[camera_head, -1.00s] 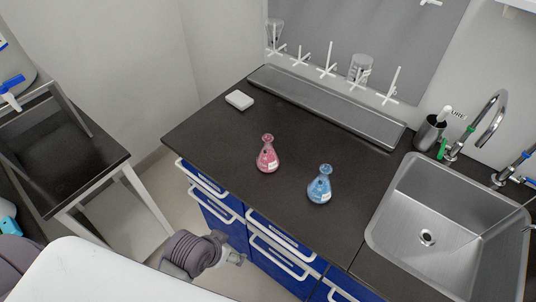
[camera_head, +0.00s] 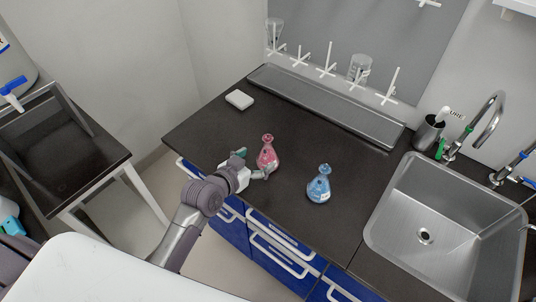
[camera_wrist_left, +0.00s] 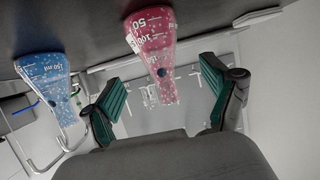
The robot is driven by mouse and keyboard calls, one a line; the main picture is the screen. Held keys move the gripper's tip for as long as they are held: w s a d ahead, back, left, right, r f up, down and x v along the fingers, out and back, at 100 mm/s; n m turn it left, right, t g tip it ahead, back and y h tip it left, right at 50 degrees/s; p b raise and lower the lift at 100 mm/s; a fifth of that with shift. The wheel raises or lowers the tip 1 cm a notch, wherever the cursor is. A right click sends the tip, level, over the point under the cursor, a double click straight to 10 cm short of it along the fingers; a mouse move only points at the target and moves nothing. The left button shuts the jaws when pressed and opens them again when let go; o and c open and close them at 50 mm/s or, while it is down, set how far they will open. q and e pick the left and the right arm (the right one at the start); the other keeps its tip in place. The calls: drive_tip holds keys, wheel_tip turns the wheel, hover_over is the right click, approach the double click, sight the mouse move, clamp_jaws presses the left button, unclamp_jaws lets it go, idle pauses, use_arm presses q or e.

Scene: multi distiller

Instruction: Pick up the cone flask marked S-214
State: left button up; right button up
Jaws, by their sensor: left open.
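Two cone flasks stand upright on the dark counter in the head view: a pink one (camera_head: 267,155) and a blue one (camera_head: 319,187) to its right. Their label text is too small to read for S-214. My left gripper (camera_head: 254,163) is open at the near left side of the pink flask. In the left wrist view, which is upside down, the pink flask (camera_wrist_left: 156,50) shows between and beyond the open green-padded fingers (camera_wrist_left: 163,85), with nothing gripped. The blue flask (camera_wrist_left: 48,82) is at the left, outside the fingers. My right gripper is not in view.
A steel sink (camera_head: 445,215) lies at the right, with a cup of tools (camera_head: 428,134) behind it. A grey trough (camera_head: 325,108) runs along the back under a peg rack. A small white block (camera_head: 239,99) sits at the back left. The counter around the flasks is clear.

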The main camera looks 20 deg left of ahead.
sight(264, 154)
use_arm(q)
drive_tip(key=shift+p+x, duration=0.65)
drive_tip(key=shift+x, duration=2.7)
drive_tip(key=shift+s+f, duration=0.1)
drive_tip(key=shift+s, duration=0.05)
drive_tip(key=c, duration=1.3)
drive_tip(key=shift+c, duration=0.4)
